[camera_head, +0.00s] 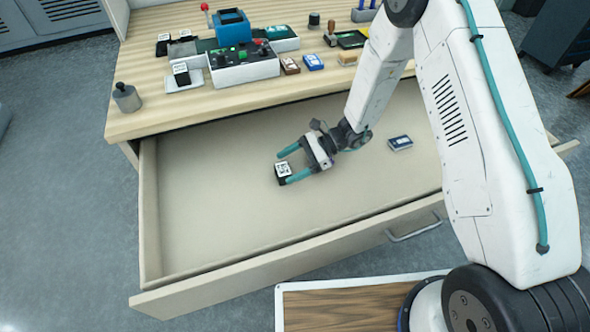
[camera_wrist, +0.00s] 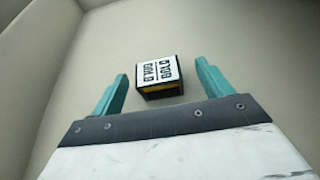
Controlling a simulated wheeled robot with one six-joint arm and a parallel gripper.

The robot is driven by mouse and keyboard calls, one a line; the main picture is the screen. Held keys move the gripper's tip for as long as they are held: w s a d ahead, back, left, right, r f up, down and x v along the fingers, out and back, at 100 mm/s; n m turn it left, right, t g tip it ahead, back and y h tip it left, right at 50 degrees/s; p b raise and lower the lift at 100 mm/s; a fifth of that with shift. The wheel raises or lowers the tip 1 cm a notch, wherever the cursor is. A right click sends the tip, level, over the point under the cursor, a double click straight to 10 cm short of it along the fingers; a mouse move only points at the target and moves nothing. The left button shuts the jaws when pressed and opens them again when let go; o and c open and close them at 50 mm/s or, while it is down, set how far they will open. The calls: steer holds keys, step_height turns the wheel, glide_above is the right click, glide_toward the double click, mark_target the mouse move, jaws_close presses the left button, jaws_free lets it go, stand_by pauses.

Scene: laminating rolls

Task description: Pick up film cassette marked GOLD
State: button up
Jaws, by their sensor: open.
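The film cassette marked GOLD (camera_wrist: 158,76) is a small black block with a white label on top and a yellow strip on its side. It lies on the floor of the open drawer, where the head view also shows it (camera_head: 283,171). My gripper (camera_wrist: 161,82) is open, with one teal finger on each side of the cassette and a gap to each. In the head view, my gripper (camera_head: 288,168) is low in the drawer with its fingertips at the cassette. The lower part of the cassette's near side is partly shaded.
Another small cassette with a blue and white label (camera_head: 400,142) lies in the drawer (camera_head: 215,215), right of my gripper. The drawer's left and front are clear. The worktop (camera_head: 150,105) above holds a blue device (camera_head: 232,27), a grey canister (camera_head: 126,97) and several small items.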

mark_target(284, 167)
steer(key=x, duration=0.4)
steer(key=shift+a, duration=0.2)
steer(key=c, duration=1.1)
